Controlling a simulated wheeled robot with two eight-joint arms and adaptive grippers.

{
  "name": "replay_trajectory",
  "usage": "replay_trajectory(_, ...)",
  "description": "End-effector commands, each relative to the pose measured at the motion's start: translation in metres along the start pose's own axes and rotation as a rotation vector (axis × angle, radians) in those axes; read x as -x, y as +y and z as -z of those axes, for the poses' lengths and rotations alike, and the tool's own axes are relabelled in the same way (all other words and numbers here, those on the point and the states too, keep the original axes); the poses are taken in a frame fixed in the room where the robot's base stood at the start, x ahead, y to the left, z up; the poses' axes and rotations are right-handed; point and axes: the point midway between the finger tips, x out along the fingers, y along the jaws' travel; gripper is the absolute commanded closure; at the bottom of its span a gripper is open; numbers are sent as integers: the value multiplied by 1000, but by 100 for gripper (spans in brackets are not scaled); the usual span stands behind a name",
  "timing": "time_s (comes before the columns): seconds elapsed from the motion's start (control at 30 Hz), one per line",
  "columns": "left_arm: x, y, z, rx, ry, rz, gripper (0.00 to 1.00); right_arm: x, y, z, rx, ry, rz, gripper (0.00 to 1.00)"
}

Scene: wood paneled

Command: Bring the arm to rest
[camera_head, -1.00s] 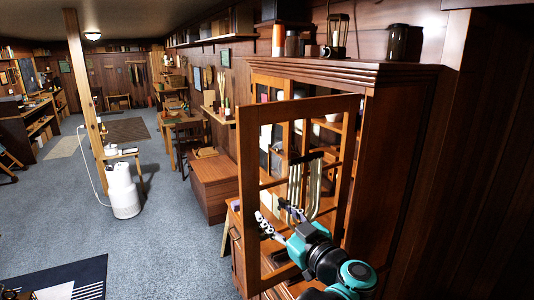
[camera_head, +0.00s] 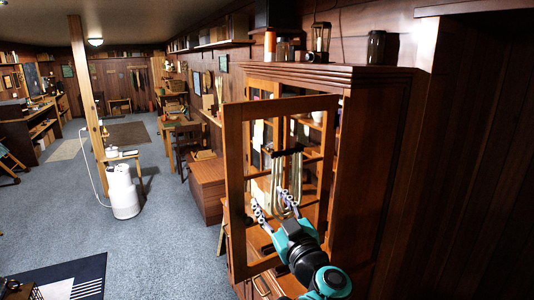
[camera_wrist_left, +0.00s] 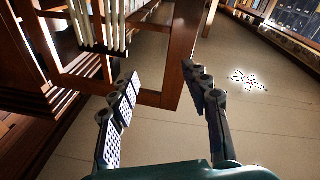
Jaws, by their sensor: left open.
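My left gripper (camera_head: 272,207) is open and empty in front of the lower part of a glazed wooden cabinet door (camera_head: 233,185). The door stands swung out from the tall brown cabinet (camera_head: 375,160). A pale, curved, several-bar fitting (camera_head: 284,180) hangs by the door below a dark bar; it shows at the top of the left wrist view (camera_wrist_left: 98,22), apart from the fingers. I cannot tell whether the gripper touches the door. My right gripper is out of view.
A lantern (camera_head: 320,40) and jars stand on the cabinet top. A wooden chest (camera_head: 207,190) is beyond the door. A white tank (camera_head: 122,192) stands by a wooden post (camera_head: 87,90).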

Motion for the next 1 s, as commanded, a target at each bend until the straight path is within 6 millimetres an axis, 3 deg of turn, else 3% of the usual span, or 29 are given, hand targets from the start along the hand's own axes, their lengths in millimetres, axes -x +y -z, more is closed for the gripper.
replay_trajectory(0.3,-7,0,23,23,41,-308,53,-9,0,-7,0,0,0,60)
replay_trajectory(0.47,12,-15,4,-36,-52,-529,53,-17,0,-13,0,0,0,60)
replay_trajectory(0.57,37,-46,-37,-121,-210,-639,53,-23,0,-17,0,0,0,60)
replay_trajectory(0.67,66,-96,-91,-217,-419,-666,53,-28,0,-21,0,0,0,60)
replay_trajectory(0.8,106,-179,-156,-323,-694,-585,53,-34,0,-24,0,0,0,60)
replay_trajectory(1.0,157,-291,-212,-413,-990,-366,53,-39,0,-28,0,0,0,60)
